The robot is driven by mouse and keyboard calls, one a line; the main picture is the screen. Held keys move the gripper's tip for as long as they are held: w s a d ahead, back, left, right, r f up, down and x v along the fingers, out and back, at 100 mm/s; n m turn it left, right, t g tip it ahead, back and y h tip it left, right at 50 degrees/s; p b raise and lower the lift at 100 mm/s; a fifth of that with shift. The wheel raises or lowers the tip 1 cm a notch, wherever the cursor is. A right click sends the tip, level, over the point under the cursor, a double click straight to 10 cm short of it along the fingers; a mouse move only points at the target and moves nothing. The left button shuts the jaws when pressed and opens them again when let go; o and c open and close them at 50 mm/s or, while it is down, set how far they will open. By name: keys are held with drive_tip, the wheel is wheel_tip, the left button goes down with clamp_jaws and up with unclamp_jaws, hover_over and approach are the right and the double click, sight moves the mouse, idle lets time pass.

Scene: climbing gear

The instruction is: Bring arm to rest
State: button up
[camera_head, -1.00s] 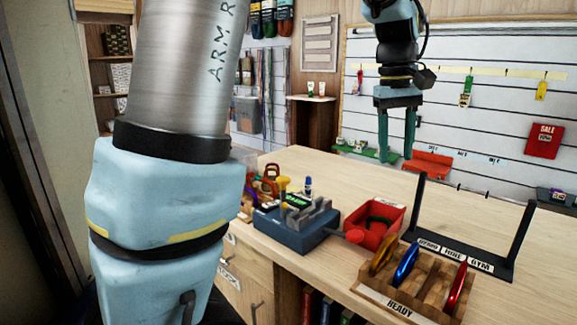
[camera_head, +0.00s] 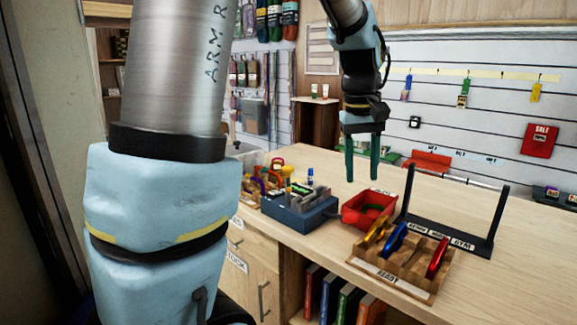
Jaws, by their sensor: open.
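My gripper (camera_head: 362,175) hangs above the workbench with its two green fingers pointing down. The fingers are apart and nothing is between them. It hovers over the area of the red bin (camera_head: 352,212), clear of it as far as this view shows. My arm (camera_head: 358,65) comes down from the top of the picture, and a large light blue and metal section of it fills the left side.
The workbench (camera_head: 490,255) holds a wooden rack (camera_head: 420,288) with several coloured carabiners, a black stand (camera_head: 490,235), and a blue device (camera_head: 300,218). Several carabiners lie at the left. The bench's right side is mostly bare.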

drive_tip(key=s+a+f, duration=0.2)
drive_tip(key=a+f, duration=0.2)
drive_tip(key=a, duration=0.3)
drive_tip(key=s+a+f+m, duration=0.1)
drive_tip(key=s+a+f, duration=0.1)
drive_tip(key=a+f, duration=0.2)
drive_tip(key=s+a+f+t+y, duration=0.1)
drive_tip(key=a+f, duration=0.3)
drive_tip(key=a, duration=0.7)
drive_tip(key=shift+s+f, duration=0.4)
drive_tip(key=shift+s, duration=0.1)
